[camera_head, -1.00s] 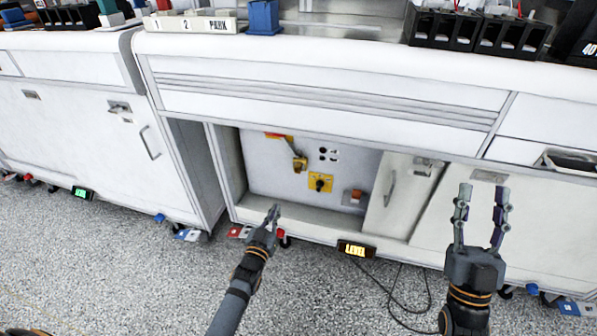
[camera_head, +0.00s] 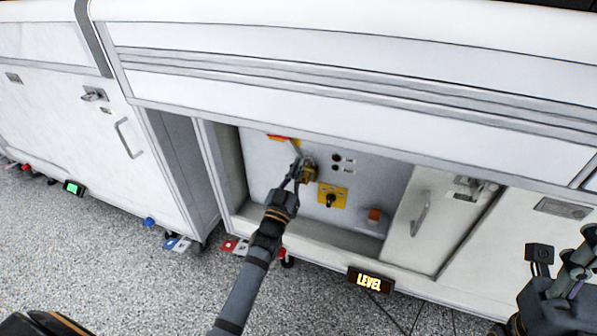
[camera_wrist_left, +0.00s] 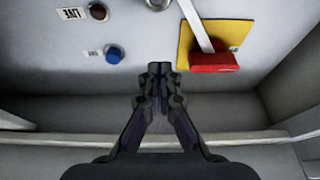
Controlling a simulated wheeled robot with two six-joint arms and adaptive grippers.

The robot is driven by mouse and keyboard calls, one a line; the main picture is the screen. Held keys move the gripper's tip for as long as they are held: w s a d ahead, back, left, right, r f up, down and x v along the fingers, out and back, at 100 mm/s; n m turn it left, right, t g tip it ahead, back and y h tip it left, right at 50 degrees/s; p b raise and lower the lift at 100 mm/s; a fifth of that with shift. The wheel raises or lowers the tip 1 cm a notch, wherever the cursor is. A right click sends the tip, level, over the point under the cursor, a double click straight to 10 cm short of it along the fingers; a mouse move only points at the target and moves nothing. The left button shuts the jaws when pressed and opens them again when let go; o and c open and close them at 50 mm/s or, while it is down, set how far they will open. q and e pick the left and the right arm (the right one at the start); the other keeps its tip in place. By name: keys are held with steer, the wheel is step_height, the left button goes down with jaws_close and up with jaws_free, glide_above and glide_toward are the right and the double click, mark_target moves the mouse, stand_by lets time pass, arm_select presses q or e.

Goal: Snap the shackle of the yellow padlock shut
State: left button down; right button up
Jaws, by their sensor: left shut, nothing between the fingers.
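The yellow padlock (camera_head: 309,168) hangs on the grey panel in the recess in the head view, below a red and yellow switch (camera_head: 279,137). It is small and partly behind my left gripper, so I cannot tell how its shackle sits. My left gripper (camera_head: 297,174) is shut and empty, its tips right beside the padlock; I cannot tell whether they touch. In the left wrist view the shut fingers (camera_wrist_left: 154,72) point at the panel, and I cannot make out the padlock there. My right gripper (camera_head: 582,258) is cut off at the right edge.
A yellow plate with a black knob (camera_head: 331,198) sits right of the padlock. An orange switch (camera_head: 374,214) is lower right. The wrist view shows a blue button (camera_wrist_left: 112,56) and a red block (camera_wrist_left: 213,62) on a yellow plate. A cabinet door (camera_head: 432,215) bounds the recess.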

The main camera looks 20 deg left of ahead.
mark_target(309, 159)
arm_select(q)
steer(key=x, duration=0.2)
steer(key=b+x, duration=0.1)
steer(key=x, duration=0.1)
steer(key=b+x, duration=0.1)
steer(key=x, duration=0.2)
steer(key=shift+w+f, duration=0.15)
steer(key=shift+f, duration=0.15)
step_height(309, 159, down, 3)
steer(key=b, duration=0.2)
steer(key=shift+b, duration=0.35)
steer(key=shift+f, duration=0.3)
